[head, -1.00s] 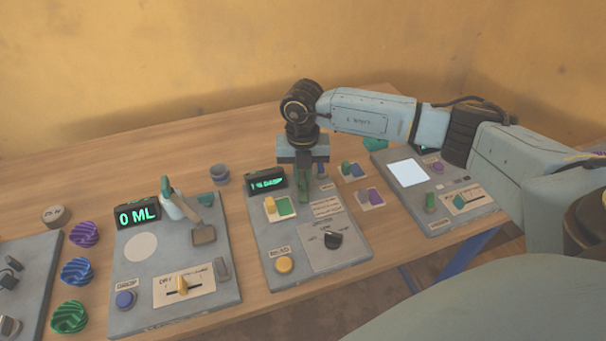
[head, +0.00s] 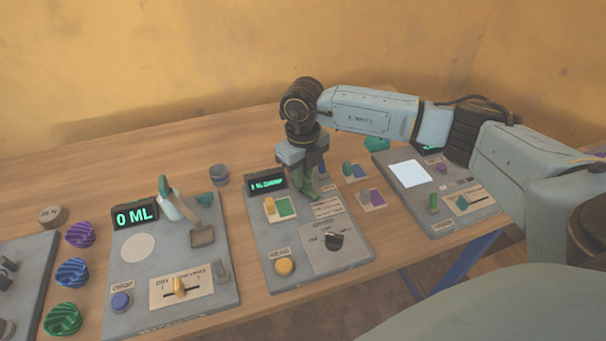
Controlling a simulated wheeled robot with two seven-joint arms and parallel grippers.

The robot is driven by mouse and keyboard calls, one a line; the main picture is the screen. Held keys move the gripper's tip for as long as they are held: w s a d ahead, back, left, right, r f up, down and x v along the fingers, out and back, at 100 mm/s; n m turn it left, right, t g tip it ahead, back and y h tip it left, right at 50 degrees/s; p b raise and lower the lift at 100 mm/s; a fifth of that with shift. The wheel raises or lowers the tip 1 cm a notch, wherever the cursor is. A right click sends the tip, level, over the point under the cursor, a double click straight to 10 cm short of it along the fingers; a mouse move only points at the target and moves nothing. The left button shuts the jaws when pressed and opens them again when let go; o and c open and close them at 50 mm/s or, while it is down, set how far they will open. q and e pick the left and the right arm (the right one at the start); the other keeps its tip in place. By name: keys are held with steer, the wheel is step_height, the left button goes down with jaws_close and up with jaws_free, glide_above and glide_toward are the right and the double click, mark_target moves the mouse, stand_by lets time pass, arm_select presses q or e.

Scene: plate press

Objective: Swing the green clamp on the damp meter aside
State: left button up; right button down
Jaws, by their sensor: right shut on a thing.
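The damp meter (head: 268,240) is the middle grey panel, with a lit display (head: 267,184) whose text is partly hard to read. The green clamp (head: 311,192) is at the panel's far right, beside the display. My right gripper (head: 307,172) comes down from above and is shut on the green clamp. Clamp and gripper are tilted, and the gripper hides the clamp's upper part. My left gripper is not in view.
A panel reading 0 ML (head: 135,216) stands to the left. Another panel with a white square (head: 410,173) stands to the right. Small colour cards (head: 355,171) lie close to the damp meter's right edge. The table behind the panels is mostly clear.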

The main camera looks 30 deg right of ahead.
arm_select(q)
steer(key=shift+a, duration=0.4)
arm_select(e)
steer(key=c, duration=1.5)
jaws_free()
steer(key=shift+o, duration=0.3)
steer(key=shift+r, duration=0.15)
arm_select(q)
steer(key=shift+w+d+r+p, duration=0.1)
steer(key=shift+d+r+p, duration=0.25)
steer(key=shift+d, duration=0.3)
arm_select(e)
step_height(320, 180, up, 13)
